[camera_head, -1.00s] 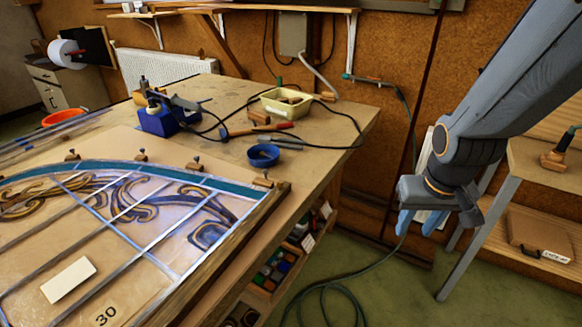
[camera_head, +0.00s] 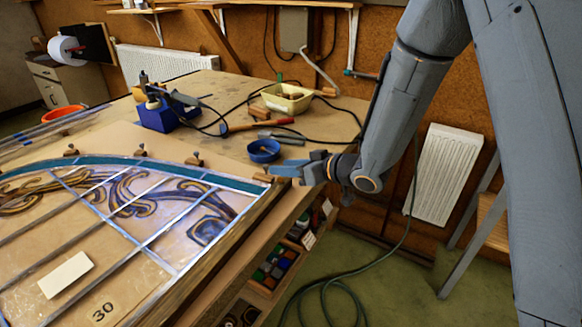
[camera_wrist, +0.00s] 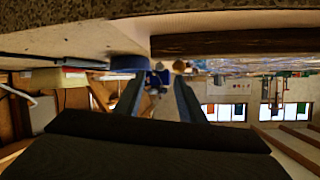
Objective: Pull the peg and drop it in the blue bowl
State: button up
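My gripper (camera_head: 277,170) is level at the near right corner of the leaded panel (camera_head: 120,225), its blue fingers pointing left. In the wrist view its two fingers (camera_wrist: 158,84) stand apart with a gap between them. A small wooden peg (camera_head: 262,178) sits at the panel corner, just at the fingertips and partly hidden by them; I cannot tell whether they touch. A small wooden shape, probably a peg (camera_wrist: 179,66), shows ahead between the fingers. The blue bowl (camera_head: 264,151) stands on the bench just behind the fingers; it also shows in the wrist view (camera_wrist: 128,62).
More pegs (camera_head: 194,160) line the panel's top edge. A cream tray (camera_head: 287,103), an orange-handled tool (camera_head: 268,126), a dark cable and a blue soldering stand (camera_head: 156,116) are farther back. Below the bench edge are shelves with small jars (camera_head: 277,266).

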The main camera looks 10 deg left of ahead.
jog(key=shift+p+x, duration=0.7)
jog(key=shift+x, duration=2.45)
jog(key=shift+c, duration=0.4)
grip_shut()
jog(key=c, duration=0.5)
grip_release()
jog(key=shift+c, duration=0.2)
grip_shut()
jog(key=shift+r, duration=0.15)
jog(key=shift+r+p, duration=0.35)
jog(key=shift+r+p, duration=0.95)
jog(key=shift+r, duration=0.4)
